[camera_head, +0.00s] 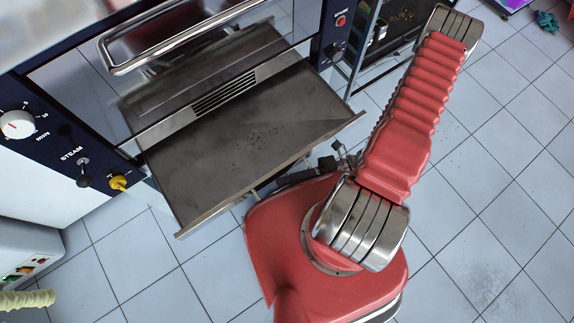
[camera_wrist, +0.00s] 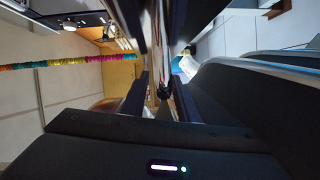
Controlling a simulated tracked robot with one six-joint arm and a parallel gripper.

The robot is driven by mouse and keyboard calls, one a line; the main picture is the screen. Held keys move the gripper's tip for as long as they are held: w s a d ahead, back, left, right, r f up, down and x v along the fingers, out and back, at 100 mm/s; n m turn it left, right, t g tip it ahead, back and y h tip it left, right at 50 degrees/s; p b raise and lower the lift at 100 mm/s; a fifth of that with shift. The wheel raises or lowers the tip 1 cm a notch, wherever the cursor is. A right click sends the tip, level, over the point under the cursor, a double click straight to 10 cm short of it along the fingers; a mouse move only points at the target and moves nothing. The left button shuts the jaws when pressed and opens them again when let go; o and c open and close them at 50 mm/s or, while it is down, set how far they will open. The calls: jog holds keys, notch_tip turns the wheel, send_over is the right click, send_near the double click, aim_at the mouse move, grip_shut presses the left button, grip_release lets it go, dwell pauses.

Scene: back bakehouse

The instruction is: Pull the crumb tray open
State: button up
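The crumb tray (camera_head: 215,150) is a flat dark metal tray with crumbs scattered on it. In the head view it sticks well out from under the oven front, and its long front lip faces my base. My arm rises from beside the tray toward the top right, and my gripper cannot be made out in the head view. In the wrist view my gripper (camera_wrist: 161,100) shows two dark fingers with a gap between them. A narrow strip shows in the gap, and I cannot tell whether it lies between the fingers or behind them. The tray is not identifiable there.
The oven has a chrome handle bar (camera_head: 185,45) above the tray, and a dial (camera_head: 17,124) and yellow knob (camera_head: 118,183) to its left. A dark rack (camera_head: 385,35) stands at the upper right. A coloured garland (camera_wrist: 70,62) shows in the wrist view.

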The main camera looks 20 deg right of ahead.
jog(key=s+d, duration=0.2)
jog(key=d, duration=1.1)
jog(key=shift+d+r, duration=0.3)
jog(key=shift+r, duration=0.15)
